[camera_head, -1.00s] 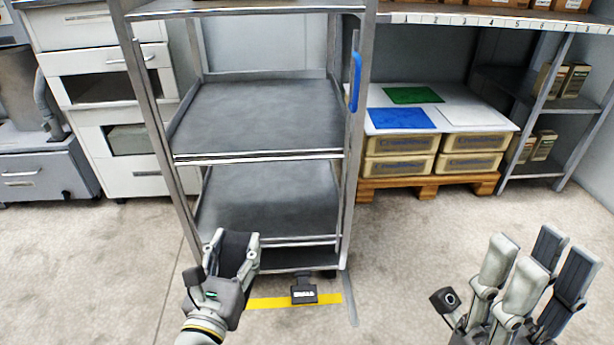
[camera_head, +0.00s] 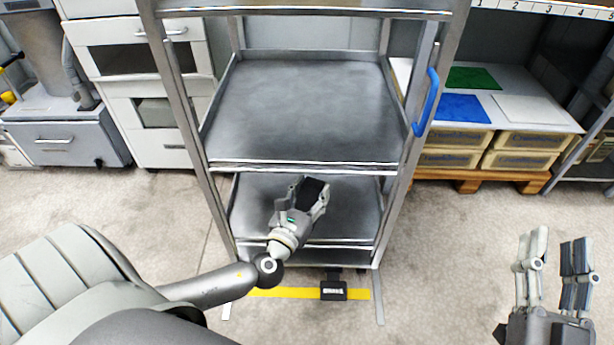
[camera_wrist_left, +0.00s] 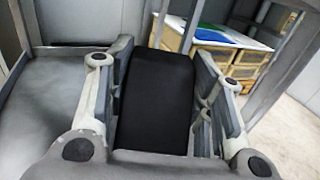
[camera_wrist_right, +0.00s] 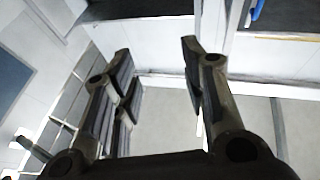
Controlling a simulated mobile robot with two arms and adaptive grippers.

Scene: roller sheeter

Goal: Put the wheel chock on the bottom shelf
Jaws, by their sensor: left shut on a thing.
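The black wheel chock (camera_wrist_left: 157,100) sits between the fingers of my left gripper (camera_wrist_left: 160,95) in the left wrist view. In the head view my left gripper (camera_head: 308,190) is shut on the chock (camera_head: 313,190), in front of or over the bottom shelf (camera_head: 350,215) of the metal rack. Whether the chock touches the shelf cannot be told. My right gripper (camera_head: 550,255) is open and empty at the lower right, and its spread fingers (camera_wrist_right: 160,90) show in the right wrist view.
The middle shelf (camera_head: 310,110) is empty and lies above my left gripper. Rack posts (camera_head: 190,100) stand at both sides. A black brake pedal (camera_head: 333,287) sits at the rack's foot by a yellow floor strip (camera_head: 270,293). Bins on a pallet (camera_head: 520,150) stand to the right.

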